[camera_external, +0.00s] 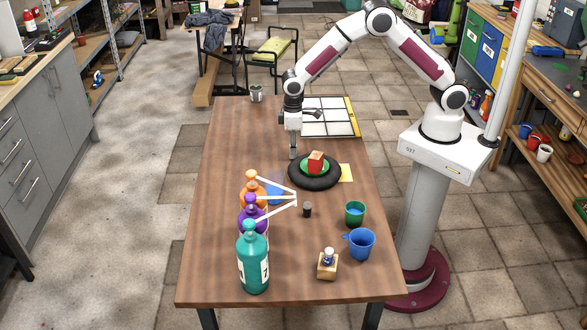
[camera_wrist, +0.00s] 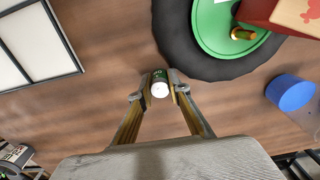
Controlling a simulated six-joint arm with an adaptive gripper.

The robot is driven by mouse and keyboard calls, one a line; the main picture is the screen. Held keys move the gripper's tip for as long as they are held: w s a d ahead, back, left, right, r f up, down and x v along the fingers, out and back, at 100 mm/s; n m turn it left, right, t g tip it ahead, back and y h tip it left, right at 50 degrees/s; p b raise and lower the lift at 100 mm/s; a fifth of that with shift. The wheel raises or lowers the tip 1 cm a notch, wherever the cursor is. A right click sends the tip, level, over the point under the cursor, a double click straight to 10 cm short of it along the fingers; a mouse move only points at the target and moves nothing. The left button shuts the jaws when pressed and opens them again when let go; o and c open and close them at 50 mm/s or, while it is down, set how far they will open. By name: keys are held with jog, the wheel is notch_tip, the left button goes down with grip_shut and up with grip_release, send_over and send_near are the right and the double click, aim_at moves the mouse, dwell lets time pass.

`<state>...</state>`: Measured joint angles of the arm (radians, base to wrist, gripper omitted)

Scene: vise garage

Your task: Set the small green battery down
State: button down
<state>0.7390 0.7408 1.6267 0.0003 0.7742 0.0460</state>
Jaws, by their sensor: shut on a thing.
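The small green battery (camera_wrist: 159,84) is between my fingertips in the wrist view, its pale round end facing the camera. My gripper (camera_wrist: 159,88) is shut on it. In the external view my gripper (camera_external: 293,154) points straight down, low over the wooden table (camera_external: 235,160), just left of the black tire (camera_external: 316,183). The battery cannot be made out there. I cannot tell whether it touches the table.
A green plate (camera_external: 305,170) with a red block (camera_external: 315,162) sits on the tire. A white grid panel (camera_external: 328,117) lies behind. Pump bottles (camera_external: 253,262), a dark cylinder (camera_external: 307,210) and cups (camera_external: 361,244) stand nearer the front. The table's left strip is clear.

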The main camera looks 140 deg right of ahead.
jog(key=shift+f, duration=0.15)
jog(key=c, duration=2.2)
grip_release()
jog(key=shift+r, duration=3.95)
